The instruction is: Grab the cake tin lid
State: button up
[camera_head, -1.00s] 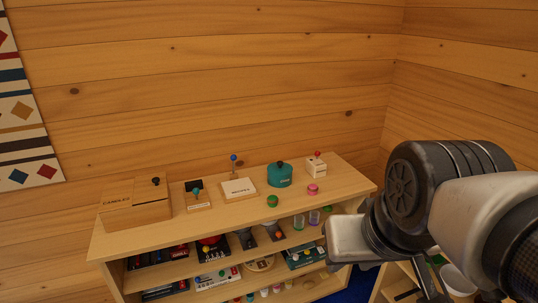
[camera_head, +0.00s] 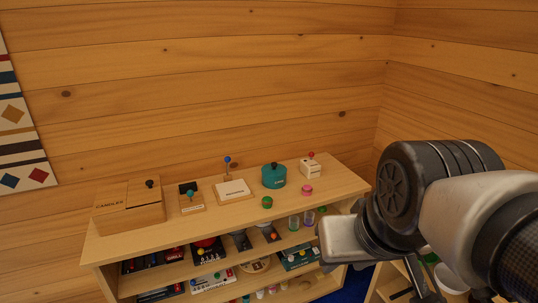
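A round teal tin (camera_head: 274,177) with a dark knob on its lid (camera_head: 274,167) stands on the top of the wooden shelf unit, right of the middle. It looks like the cake tin, with the lid sitting on it; its label is too small to read. My arm reaches in from the right edge, with a grey link in front of the shelf's right end. The fingers of my gripper do not show, so I cannot see whether they are open or shut.
On the shelf top (camera_head: 233,216) stand a wooden candles box (camera_head: 130,207), boards with knobs (camera_head: 233,189), a white box with a red knob (camera_head: 311,166), and small green (camera_head: 267,202) and pink (camera_head: 306,190) pieces. Lower shelves hold boxes and jars. A log wall rises behind.

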aim_at(273, 169)
jog(key=i+l+u, duration=0.35)
jog(key=i+l, duration=0.2)
jog(key=i, duration=0.25)
jog(key=i+l+u, duration=0.3)
jog(key=i+l, duration=0.45)
